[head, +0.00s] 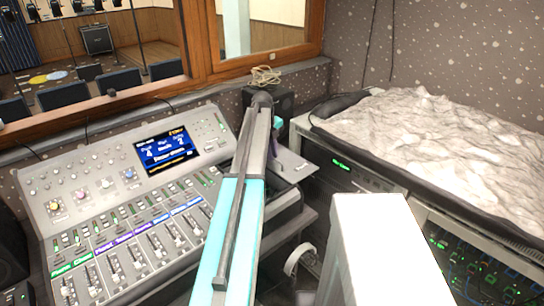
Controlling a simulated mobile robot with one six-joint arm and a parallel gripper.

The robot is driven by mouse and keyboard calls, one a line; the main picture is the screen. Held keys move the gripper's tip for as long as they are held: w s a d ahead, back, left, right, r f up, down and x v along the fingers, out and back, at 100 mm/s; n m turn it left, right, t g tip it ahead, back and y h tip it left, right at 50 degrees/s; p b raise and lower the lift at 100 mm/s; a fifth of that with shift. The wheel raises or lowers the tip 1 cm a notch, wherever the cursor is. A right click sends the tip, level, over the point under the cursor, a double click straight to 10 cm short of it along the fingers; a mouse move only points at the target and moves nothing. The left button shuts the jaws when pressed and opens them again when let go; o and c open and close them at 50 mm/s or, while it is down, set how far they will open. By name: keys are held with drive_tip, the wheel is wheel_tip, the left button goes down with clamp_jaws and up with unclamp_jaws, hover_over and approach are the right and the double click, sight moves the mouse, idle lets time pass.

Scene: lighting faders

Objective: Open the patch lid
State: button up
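No part that I can clearly pick out as the patch lid shows in the head view. A rack with a patch panel (468,262) is at the lower right, with green and blue plugs or cables in its dark face. Its left part is hidden behind a large white shape in the foreground. My arm reaches up through the middle of the view to the right end of the console. My gripper (276,146) is mostly hidden behind the arm there, well left of the patch panel. I cannot tell whether its fingers are open or shut.
A lighting console (130,195) with faders and a lit screen (168,150) fills the left. A rumpled pale cover (440,145) lies over the rack top at right. A dark rack unit (350,172) sits below it. A window (80,45) is behind.

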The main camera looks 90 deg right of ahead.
drive_tip(key=shift+o, duration=1.3)
drive_tip(key=shift+r, duration=0.1)
wheel_tip(320, 180, up, 13)
drive_tip(key=w+a+b, duration=0.2)
drive_tip(key=b, duration=0.1)
drive_tip(key=shift+r, duration=0.15)
